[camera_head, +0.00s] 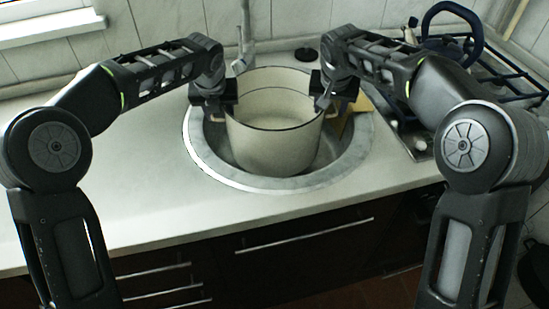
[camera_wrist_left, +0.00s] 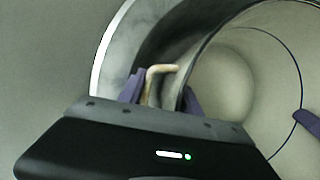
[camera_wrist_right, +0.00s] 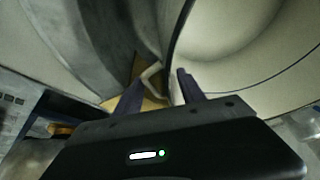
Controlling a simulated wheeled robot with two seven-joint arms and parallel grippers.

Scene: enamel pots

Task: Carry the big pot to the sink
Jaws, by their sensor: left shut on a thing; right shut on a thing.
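The big cream pot (camera_head: 275,145) with a dark rim line is upright in the round metal sink (camera_head: 215,172); whether it touches the sink bottom is hidden. My left gripper (camera_head: 222,100) is at the pot's left side. In the left wrist view its fingers (camera_wrist_left: 165,92) are shut around the pot's handle (camera_wrist_left: 160,72). My right gripper (camera_head: 330,98) is at the pot's right side. In the right wrist view its fingers (camera_wrist_right: 160,92) are shut around the other handle (camera_wrist_right: 150,74). The pot (camera_wrist_right: 235,50) looks empty inside.
A faucet (camera_head: 243,40) stands behind the sink. A yellow thing (camera_head: 360,104) lies at the sink's right edge. The counter (camera_head: 140,170) on the left is clear.

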